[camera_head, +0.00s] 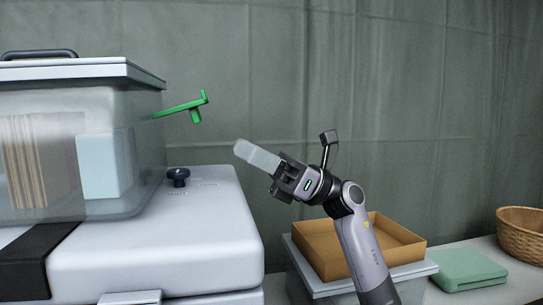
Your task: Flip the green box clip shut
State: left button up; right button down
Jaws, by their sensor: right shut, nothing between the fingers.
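A clear plastic box (148,185) with a pale lid (75,71) and a dark handle stands at the left. The green clip (181,108) juts out to the right from the box's right side, below the lid edge, and slants slightly upward. My right gripper (240,148) is shut and empty. Its pale fingers point up and left, to the right of the clip and a little lower, with a clear gap between them. My left gripper is not in view.
The box rests on a white appliance (160,251) with a dark knob (178,177). An open cardboard tray (408,244) sits behind my right arm. A green container (468,269) and a wicker basket (521,234) stand farther right. The space between clip and gripper is free.

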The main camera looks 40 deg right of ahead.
jog(key=x, duration=0.4)
jog(key=shift+s+r+p, duration=0.15)
jog(key=shift+p, duration=0.2)
jog(key=r, duration=0.2)
jog(key=r+p, duration=0.1)
jog(key=shift+w+a+r, duration=0.15)
jog(key=shift+w+a, duration=0.1)
